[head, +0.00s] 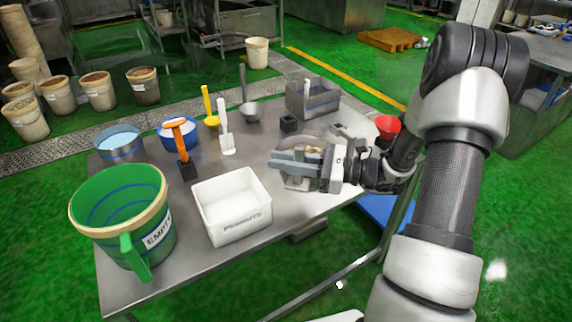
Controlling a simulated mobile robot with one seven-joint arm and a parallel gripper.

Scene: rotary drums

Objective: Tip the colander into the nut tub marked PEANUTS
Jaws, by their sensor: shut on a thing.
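The white nut tub (236,232) marked PEANUTS stands on the steel table's front part, its open top facing up and its inside looking empty. My gripper (288,166) is over the table to the right of the tub and a little behind it. It is shut on the colander (294,145), a round metal bowl mostly hidden behind the fingers. A little tan content seems to show in it, but I cannot make it out clearly. Whether the colander touches the table is hidden.
A green bucket (152,236) marked EMPTY stands left of the tub. Behind are an orange-handled tool (180,140), a white scoop (226,137), blue containers (119,143), a grey caddy (318,103) and a small black block (288,124). A red funnel-like thing (388,125) is at right.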

